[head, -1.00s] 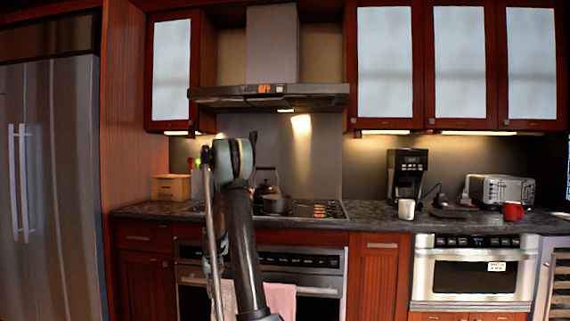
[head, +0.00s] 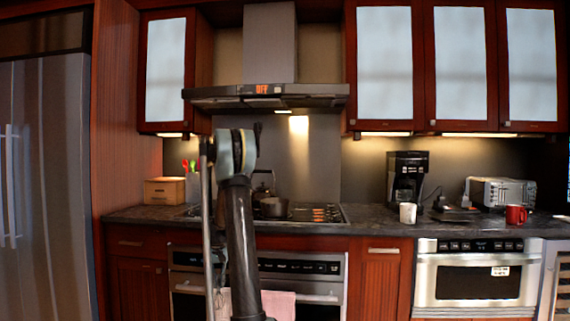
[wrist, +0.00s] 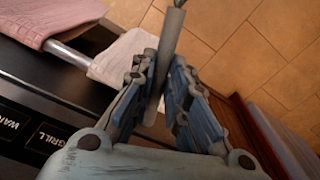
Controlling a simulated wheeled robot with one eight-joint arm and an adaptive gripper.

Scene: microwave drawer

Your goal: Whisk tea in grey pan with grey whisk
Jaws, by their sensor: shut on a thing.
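My gripper (wrist: 158,82) is shut on a slim grey handle (wrist: 172,35) in the wrist view, which looks like the whisk's. The grey pan (head: 273,207) sits on the stovetop in the head view, just right of my raised arm. Its inside and any tea cannot be made out.
A dark kettle (head: 263,186) stands behind the pan, partly hidden by my arm. Pink (wrist: 45,20) and white (wrist: 122,55) towels hang on the oven bar. A wooden box (head: 165,190) is left of the stove. A coffee maker (head: 406,180) and white mug (head: 408,213) stand right.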

